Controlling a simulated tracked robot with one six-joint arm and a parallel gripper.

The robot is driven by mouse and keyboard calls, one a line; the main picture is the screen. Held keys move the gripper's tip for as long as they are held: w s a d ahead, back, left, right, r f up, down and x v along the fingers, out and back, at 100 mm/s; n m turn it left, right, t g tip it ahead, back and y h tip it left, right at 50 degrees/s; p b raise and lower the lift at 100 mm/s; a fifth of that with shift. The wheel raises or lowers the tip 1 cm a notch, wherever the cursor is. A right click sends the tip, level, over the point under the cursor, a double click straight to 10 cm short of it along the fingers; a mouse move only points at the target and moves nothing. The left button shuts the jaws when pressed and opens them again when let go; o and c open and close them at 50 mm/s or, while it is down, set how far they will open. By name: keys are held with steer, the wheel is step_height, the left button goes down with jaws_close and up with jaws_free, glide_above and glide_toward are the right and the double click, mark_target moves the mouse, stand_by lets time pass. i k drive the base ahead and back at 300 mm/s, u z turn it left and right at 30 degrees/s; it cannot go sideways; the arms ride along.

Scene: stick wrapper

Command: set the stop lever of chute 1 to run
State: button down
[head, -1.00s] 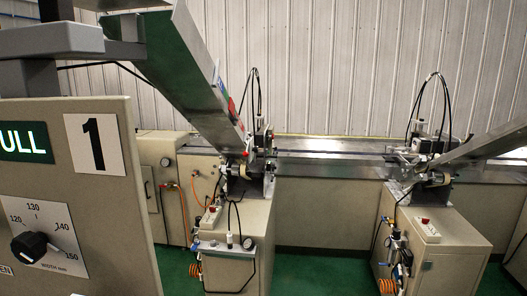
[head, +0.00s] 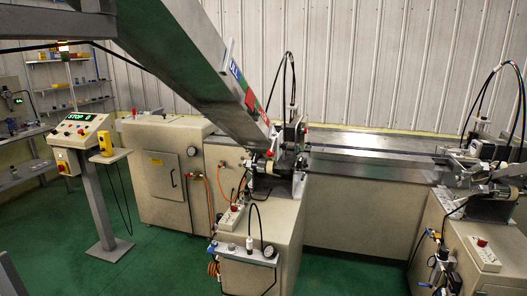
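A long grey metal chute (head: 205,68) slopes down from the top centre to a wrapping station in the middle of the head view. No number shows on it now. A blue label (head: 235,71) and a red label (head: 250,98) sit along its right side near the lower end. A thin upright metal piece (head: 227,50) stands by the blue label; I cannot tell whether it is the stop lever or how it is set. My gripper is not in view.
A beige station cabinet (head: 285,225) stands below the chute, with a second station (head: 487,235) at right. A conveyor (head: 370,150) runs behind. A control post (head: 84,130) reading STOP stands at left. Green floor (head: 165,262) is clear at front left.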

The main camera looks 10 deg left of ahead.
mark_target(269, 153)
steer(key=u, duration=0.7)
steer(key=i, duration=0.9)
steer(key=u, duration=0.65)
